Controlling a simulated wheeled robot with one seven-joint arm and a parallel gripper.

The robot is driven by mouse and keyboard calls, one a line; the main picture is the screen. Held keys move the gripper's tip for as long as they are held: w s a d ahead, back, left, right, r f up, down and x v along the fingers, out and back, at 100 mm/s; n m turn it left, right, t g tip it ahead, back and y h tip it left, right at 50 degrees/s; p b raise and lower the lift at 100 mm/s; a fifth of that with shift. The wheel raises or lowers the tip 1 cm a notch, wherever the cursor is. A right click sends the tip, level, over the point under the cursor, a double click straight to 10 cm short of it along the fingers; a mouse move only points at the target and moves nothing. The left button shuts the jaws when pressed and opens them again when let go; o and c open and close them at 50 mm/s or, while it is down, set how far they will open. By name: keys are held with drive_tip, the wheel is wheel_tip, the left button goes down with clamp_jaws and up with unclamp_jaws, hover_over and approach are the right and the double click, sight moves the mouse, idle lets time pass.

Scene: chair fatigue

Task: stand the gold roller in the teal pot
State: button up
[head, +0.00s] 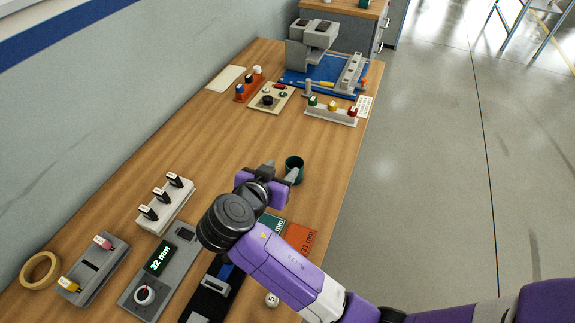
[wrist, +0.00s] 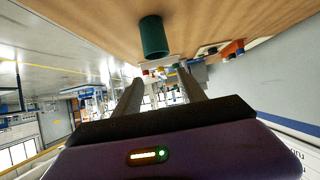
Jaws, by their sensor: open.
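The teal pot (head: 295,165) stands upright on the wooden table, just beyond my gripper (head: 280,173) in the head view. In the wrist view the pot (wrist: 154,38) shows above and ahead of the fingertips, apart from them. My gripper (wrist: 159,80) is open, with nothing visible between its fingers. I cannot pick out the gold roller for certain. A small yellow-topped piece (head: 332,105) stands in a pale rack between a green-topped and a red-topped one, too small to identify. My arm hides part of the near table.
A pale rack with black pieces (head: 165,206), a grey gauge reading 32 mm (head: 160,270) and a yellow ring (head: 40,270) lie at near left. An orange 31 mm card (head: 300,238) lies near the right edge. A blue mat (head: 300,78) bears a grey machine. Mid-table is clear.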

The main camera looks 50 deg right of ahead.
drive_tip(key=shift+v, duration=1.3)
drive_tip(key=shift+w+r, duration=0.1)
drive_tip(key=w+a+r+n+t+y, duration=0.2)
drive_tip(key=w+a+n+t, duration=0.1)
drive_tip(key=w+n+t, duration=0.3)
drive_tip(key=s+a+f+n+t+y, duration=0.2)
drive_tip(key=s+a+n+t+y, duration=0.3)
drive_tip(key=a+n+y, duration=0.4)
drive_tip(key=s+r+m, duration=0.1)
drive_tip(key=s+r, duration=0.1)
drive_tip(key=s, duration=2.7)
drive_tip(key=shift+d+r, duration=0.3)
drive_tip(key=shift+d, duration=0.15)
